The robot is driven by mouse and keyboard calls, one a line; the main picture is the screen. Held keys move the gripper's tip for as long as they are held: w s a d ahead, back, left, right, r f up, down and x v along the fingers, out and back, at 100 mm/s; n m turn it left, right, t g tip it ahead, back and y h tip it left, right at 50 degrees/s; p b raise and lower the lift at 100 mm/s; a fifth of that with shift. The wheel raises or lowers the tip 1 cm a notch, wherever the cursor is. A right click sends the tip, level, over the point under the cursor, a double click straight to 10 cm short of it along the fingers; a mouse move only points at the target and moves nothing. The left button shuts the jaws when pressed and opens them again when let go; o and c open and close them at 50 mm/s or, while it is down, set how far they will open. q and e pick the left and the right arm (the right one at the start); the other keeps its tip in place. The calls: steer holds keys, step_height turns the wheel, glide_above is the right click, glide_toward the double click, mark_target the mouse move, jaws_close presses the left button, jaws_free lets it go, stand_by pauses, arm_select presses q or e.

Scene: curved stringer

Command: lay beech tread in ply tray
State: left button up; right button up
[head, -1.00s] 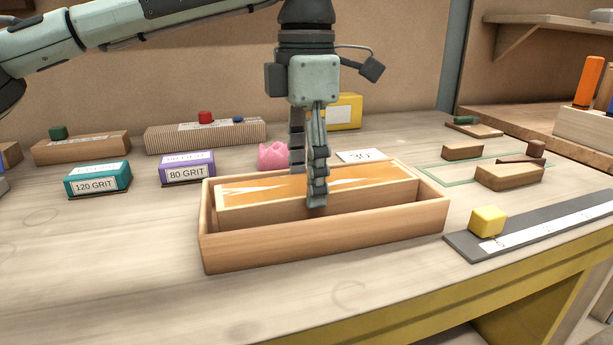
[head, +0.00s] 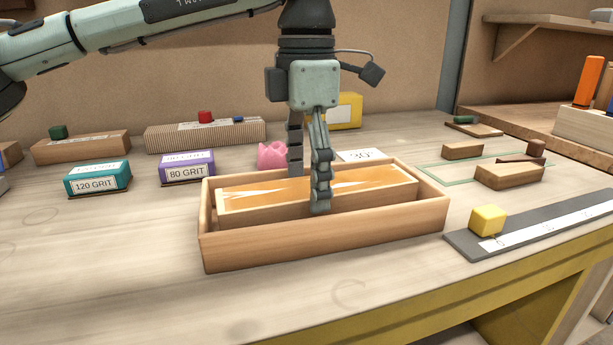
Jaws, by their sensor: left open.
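The beech tread (head: 262,197), a pale block with an orange-streaked top, lies lengthwise inside the ply tray (head: 325,236). Its top shows at about the tray's rim height, and the front wall hides its underside. My left gripper (head: 308,189) points down over the tread's middle and is open. One finger is in front of the tread and the other is behind it, with the far fingertip hidden. I cannot tell whether either finger touches the tread. My right gripper is not in view.
Teal (head: 97,179) and purple (head: 187,168) grit boxes stand left of the tray. A pink object (head: 273,156) and white card (head: 360,155) are behind it. A yellow cube (head: 488,220) sits on the grey strip (head: 540,229) at right. The front-left tabletop is clear.

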mark_target(307, 187)
arm_select(q)
steer(key=shift+r, duration=0.1)
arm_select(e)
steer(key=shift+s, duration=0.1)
arm_select(q)
step_height(307, 187, up, 4)
steer(key=shift+r+p, duration=0.1)
steer(key=shift+p, duration=0.2)
step_height(307, 187, up, 8)
steer(key=shift+p, duration=0.4)
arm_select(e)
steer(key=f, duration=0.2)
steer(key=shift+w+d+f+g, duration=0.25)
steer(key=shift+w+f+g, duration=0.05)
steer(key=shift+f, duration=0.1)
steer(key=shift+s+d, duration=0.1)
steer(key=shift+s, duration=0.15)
